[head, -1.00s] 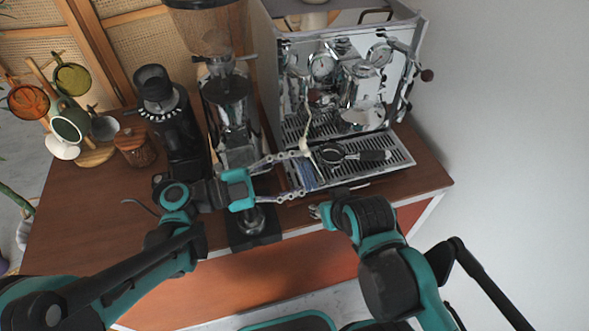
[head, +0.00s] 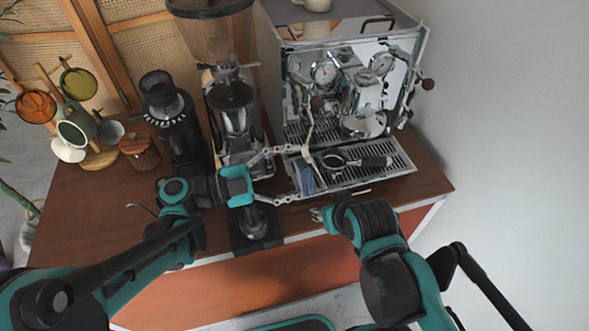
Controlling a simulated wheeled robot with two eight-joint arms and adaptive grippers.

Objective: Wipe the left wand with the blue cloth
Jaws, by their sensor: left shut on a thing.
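The blue cloth (head: 307,179) is at the left end of the espresso machine's drip tray, between the fingers of my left gripper (head: 309,171). That gripper reaches in from the left and is shut on the cloth. The left wand (head: 309,128) is a thin pale tube hanging at the left of the machine front, with its lower end close to the upper finger and above the cloth. I cannot tell whether cloth and wand touch. My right gripper (head: 322,213) is low in front of the counter edge, mostly hidden by its own arm, and its jaws are unclear.
The espresso machine (head: 408,75) stands at the back right. A portafilter (head: 374,162) lies on its drip tray (head: 396,172). Two grinders (head: 232,97) (head: 172,115), a wooden-lidded jar (head: 139,150) and a cup rack (head: 98,158) stand left. The counter's front left (head: 80,230) is clear.

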